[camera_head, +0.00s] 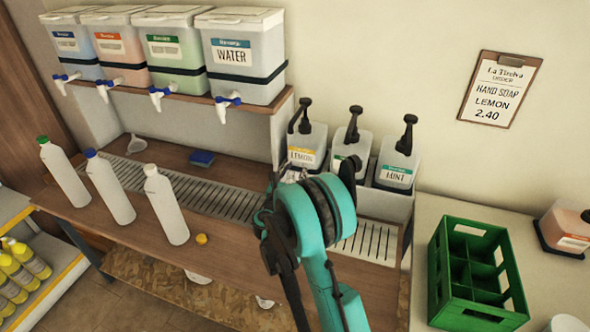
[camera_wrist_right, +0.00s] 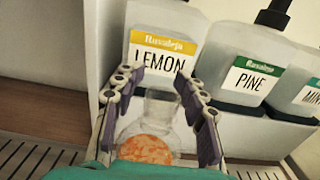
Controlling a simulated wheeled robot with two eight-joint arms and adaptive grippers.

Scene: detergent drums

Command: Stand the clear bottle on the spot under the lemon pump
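The lemon pump (camera_head: 307,145) stands at the left end of the pump row. Its yellow LEMON label faces me in the right wrist view (camera_wrist_right: 163,55). My right gripper (camera_wrist_right: 155,78) is in front of this pump, with a finger on each side of the clear bottle (camera_wrist_right: 160,108). In the head view my right gripper (camera_head: 288,178) hides most of the bottle. The bottle's base and the spot beneath it are hidden. My left gripper is out of view.
Pine (camera_wrist_right: 258,75) and mint (camera_head: 397,165) pumps stand to the right. White bottles (camera_head: 166,205) and a yellow cap (camera_head: 201,239) are on the left counter. A green crate (camera_head: 437,285) sits at right. Tapped tanks (camera_head: 240,60) are on the shelf above.

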